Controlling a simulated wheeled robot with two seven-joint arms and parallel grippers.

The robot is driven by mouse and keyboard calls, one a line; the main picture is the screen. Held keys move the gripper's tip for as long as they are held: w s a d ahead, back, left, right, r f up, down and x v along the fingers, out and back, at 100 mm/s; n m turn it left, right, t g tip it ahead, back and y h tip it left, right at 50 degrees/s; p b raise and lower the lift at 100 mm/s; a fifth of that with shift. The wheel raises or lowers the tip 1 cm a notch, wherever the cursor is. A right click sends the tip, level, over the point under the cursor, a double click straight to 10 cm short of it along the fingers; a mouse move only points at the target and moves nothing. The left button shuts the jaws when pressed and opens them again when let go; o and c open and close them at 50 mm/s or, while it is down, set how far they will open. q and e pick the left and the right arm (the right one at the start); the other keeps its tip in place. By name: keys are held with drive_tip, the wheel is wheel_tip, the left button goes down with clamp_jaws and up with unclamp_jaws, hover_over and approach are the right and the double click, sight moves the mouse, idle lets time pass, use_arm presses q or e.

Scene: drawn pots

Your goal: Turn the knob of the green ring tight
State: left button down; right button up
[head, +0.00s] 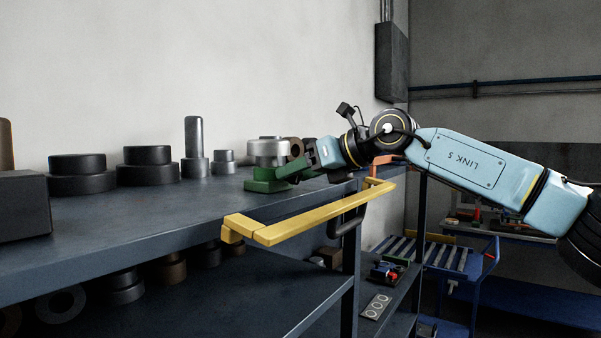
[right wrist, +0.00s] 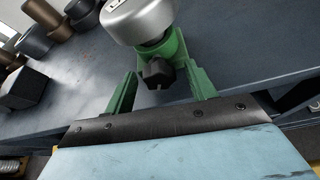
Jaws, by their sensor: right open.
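The green ring (head: 268,186) sits on the blue-grey shelf top, with a silver round part (head: 268,152) in it; both also show in the right wrist view, the ring (right wrist: 176,46) and the silver part (right wrist: 138,18). The ring's dark knob (right wrist: 157,74) faces my wrist camera. My right gripper (head: 299,172) reaches in from the right. Its green fingers are open, one on each side of the knob in the right wrist view, with gaps showing. In the head view the knob is hard to make out behind the fingers. My left gripper is not in view.
A yellow handle bar (head: 310,216) runs along the shelf front, below my right gripper. Dark round weights (head: 147,166), a grey stepped cylinder (head: 194,150) and a dark box (head: 22,205) stand to the left. The shelf top between them and the front edge is clear.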

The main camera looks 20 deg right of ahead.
drive_tip(key=b+v, duration=0.3)
drive_tip(key=v, duration=0.9)
drive_tip(key=shift+s+d+r, duration=0.35)
drive_tip(key=shift+s, duration=0.1)
drive_tip(key=shift+f, duration=0.1)
